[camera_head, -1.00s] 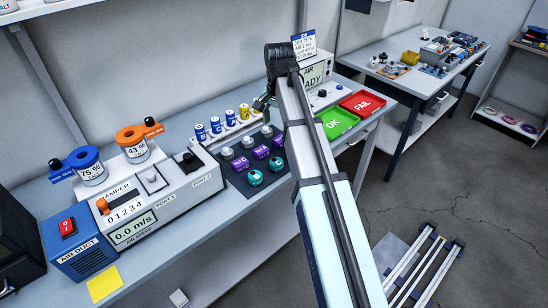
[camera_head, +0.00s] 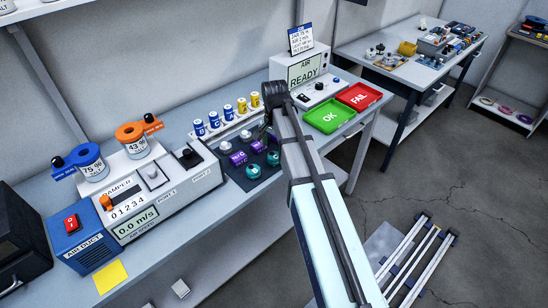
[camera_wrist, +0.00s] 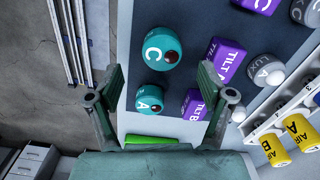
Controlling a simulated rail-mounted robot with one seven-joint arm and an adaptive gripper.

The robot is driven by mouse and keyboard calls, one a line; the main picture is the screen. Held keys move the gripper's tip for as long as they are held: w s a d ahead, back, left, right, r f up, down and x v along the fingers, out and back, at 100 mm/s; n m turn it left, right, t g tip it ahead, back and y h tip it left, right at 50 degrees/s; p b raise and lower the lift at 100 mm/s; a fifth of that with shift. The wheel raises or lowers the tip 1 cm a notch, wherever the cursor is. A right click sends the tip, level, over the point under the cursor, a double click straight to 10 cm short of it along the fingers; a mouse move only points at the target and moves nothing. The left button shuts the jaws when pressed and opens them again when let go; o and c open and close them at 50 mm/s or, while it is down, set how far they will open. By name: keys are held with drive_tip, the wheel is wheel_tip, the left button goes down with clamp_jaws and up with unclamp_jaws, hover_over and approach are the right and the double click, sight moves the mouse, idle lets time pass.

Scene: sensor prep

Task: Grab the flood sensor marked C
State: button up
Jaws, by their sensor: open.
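The teal round sensor marked C (camera_wrist: 160,48) stands on the dark mat in the wrist view, beyond my fingertips. A second teal sensor, marked A (camera_wrist: 150,98), stands nearer, between my fingers in the wrist picture. My gripper (camera_wrist: 160,80) is open, with nothing held. Its fingers lie to either side of A in the picture; I cannot tell their height. In the head view my gripper (camera_head: 265,132) is dark and partly hidden by my arm, over the mat's far right side.
Purple sensors TILT A (camera_wrist: 243,58) and TILT B (camera_wrist: 194,104) stand close beside the teal ones. A grey LUX sensor (camera_wrist: 264,72) and a rack of yellow and blue cylinders (camera_head: 228,112) are behind. The green OK tray (camera_head: 333,115) and red FAIL tray (camera_head: 359,96) are right.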

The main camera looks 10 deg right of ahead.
sight(274, 155)
drive_tip(key=shift+w+f+p, duration=0.1)
drive_tip(key=shift+f+p, duration=1.05)
drive_tip(key=shift+f, duration=1.45)
drive_tip(key=c, duration=1.3)
